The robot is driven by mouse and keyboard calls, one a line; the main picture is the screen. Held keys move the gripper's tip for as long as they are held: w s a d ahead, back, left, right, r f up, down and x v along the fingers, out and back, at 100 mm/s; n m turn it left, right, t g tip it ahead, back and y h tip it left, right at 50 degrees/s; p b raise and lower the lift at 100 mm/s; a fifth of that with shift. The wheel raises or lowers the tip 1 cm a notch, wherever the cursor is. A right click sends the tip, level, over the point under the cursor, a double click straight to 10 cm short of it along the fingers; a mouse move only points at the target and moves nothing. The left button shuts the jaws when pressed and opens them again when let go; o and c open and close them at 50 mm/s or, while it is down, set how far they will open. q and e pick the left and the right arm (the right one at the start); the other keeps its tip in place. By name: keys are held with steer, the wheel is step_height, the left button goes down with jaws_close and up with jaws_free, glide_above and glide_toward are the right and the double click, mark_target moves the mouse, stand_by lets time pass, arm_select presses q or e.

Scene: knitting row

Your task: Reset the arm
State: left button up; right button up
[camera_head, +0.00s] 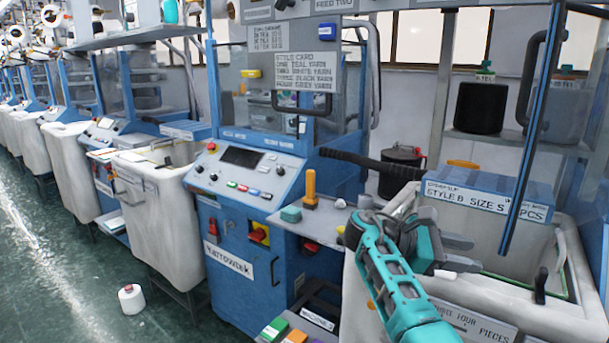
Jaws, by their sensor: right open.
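My right arm (388,275), teal and grey, comes in from the bottom right. My right gripper (468,253) is open, its two dark grey fingers pointing right with a gap between them. Nothing shows between the fingers. It hangs over the left part of a white bin (585,305) in front of the blue knitting machine. My left gripper and left arm are not in view.
A blue box labelled "STYLE B SIZE S" (470,190) stands behind the gripper. A white yarn cone (131,300) is on the green floor, which is mostly clear at left.

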steer(key=s+d+f+m+t+y, duration=0.1)
steer(key=s+f+m+y, duration=0.25)
steer(key=s+f, duration=0.55)
steer(key=s+f+m+t+y, duration=0.15)
steer(key=s+f+y, duration=0.35)
steer(key=f, duration=0.8)
steer(key=s+a+r+m+t+y, duration=0.1)
steer(key=s+a+m+y, duration=0.3)
steer(key=s, duration=0.6)
steer(key=s+a+r+m+t+y, duration=0.1)
steer(key=s+a+m+y, duration=0.15)
steer(key=s+a, duration=0.45)
steer(key=w+a+f+t+y, duration=0.1)
steer(key=w+f+t+y, duration=0.1)
steer(key=w+f+t, duration=0.3)
steer(key=shift+f+n+t, duration=0.35)
steer(key=shift+f+t, duration=0.8)
steer(key=shift+f, duration=0.9)
